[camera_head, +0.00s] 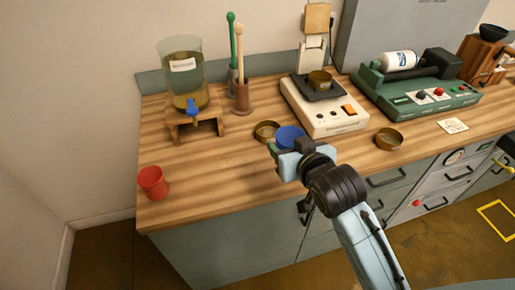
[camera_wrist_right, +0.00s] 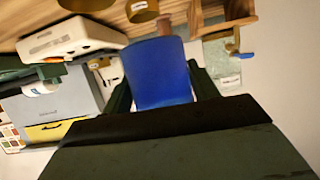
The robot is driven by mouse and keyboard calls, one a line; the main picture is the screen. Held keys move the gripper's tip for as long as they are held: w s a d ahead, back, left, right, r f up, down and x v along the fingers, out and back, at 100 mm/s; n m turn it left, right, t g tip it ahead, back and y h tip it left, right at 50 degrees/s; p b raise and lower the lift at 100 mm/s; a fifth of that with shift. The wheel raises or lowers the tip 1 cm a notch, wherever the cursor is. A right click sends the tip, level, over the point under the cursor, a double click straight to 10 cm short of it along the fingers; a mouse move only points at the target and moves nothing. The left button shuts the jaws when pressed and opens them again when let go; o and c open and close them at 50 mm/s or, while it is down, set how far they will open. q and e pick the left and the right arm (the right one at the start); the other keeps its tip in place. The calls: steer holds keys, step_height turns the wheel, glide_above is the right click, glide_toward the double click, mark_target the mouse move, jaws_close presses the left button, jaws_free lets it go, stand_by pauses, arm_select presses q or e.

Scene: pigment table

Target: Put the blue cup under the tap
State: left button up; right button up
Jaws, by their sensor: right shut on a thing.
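The blue cup (camera_head: 289,136) is in my right gripper (camera_head: 291,150), near the front edge of the worktop, just in front of a small brass dish. In the right wrist view the blue cup (camera_wrist_right: 158,72) sits between the fingers of my right gripper (camera_wrist_right: 160,88). The tap (camera_head: 192,108) is blue and sits low on a glass water jar (camera_head: 184,85), which stands on a wooden stand (camera_head: 196,129) at the back left. The cup is to the right of the tap and nearer the front. My left gripper is not in view.
A red cup (camera_head: 153,182) stands at the front left. A brass dish (camera_head: 266,131) is beside the blue cup, and another brass dish (camera_head: 389,138) is farther right. A white scale (camera_head: 324,111) stands behind. The worktop (camera_head: 215,180) between the red cup and my gripper is clear.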

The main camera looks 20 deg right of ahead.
steer(key=w+a+f+n+y+p, duration=0.2)
steer(key=w+a+p, duration=0.1)
steer(key=w+p, duration=0.3)
steer(key=x, duration=0.2)
steer(key=shift+w+p, duration=0.35)
steer(key=shift+w, duration=0.05)
steer(key=shift+r, duration=0.1)
steer(key=shift+g, duration=0.3)
step_height(320, 180, down, 9)
steer(key=shift+r+b, duration=0.1)
steer(key=shift+b, duration=0.35)
steer(key=shift+f, duration=0.4)
